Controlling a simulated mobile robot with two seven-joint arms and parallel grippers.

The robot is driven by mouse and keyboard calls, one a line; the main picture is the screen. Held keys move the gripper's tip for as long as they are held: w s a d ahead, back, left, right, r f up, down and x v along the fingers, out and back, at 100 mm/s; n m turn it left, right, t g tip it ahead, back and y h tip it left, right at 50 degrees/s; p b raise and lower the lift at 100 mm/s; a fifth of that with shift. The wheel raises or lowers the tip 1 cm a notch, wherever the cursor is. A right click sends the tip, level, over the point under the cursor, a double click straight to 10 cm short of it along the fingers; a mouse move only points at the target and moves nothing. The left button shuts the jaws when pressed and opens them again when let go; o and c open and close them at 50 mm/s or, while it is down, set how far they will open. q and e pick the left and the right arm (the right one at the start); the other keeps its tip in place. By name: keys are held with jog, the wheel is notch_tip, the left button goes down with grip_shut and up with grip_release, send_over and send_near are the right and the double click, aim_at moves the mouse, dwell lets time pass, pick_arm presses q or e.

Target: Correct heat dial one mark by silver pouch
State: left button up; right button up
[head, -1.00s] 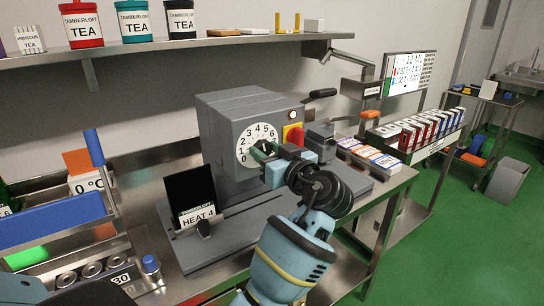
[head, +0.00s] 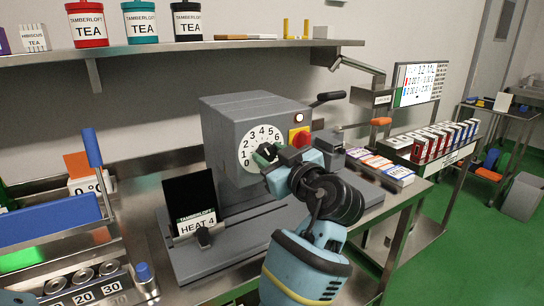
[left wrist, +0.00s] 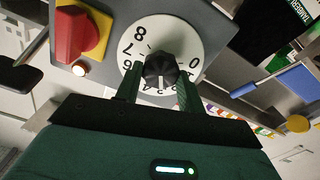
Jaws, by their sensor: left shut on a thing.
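The heat dial (head: 247,147) is a white numbered disc on the front of a grey machine (head: 225,130). In the left wrist view, the dial face (left wrist: 152,32) shows around a black knob (left wrist: 160,66). My left gripper (head: 266,154) is at the dial; in the left wrist view its two green fingers (left wrist: 156,80) are shut on the knob from both sides. A white pointer line shows on the knob, towards the lower numbers; the exact mark is partly hidden. A dark pouch-like panel (head: 188,192) with a "Tamberloft, Heat 4" label stands below. I cannot identify a silver pouch.
A red knob on a yellow plate (head: 300,138) sits right of the dial, and a black lever (head: 328,97) above it. Rows of boxes (head: 440,140) stand at right. A shelf (head: 160,48) with tea tins runs above.

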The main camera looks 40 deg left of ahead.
pick_arm(q)
jog(key=o, duration=1)
jog(key=shift+c, duration=0.2)
jog(key=shift+d, duration=0.1)
jog(key=b+v, duration=0.1)
jog(key=v, duration=0.6)
jog(key=shift+s+d, duration=0.2)
jog(key=shift+d, duration=0.1)
pick_arm(e)
jog(key=shift+s+f, duration=0.35)
jog(key=shift+f, duration=0.4)
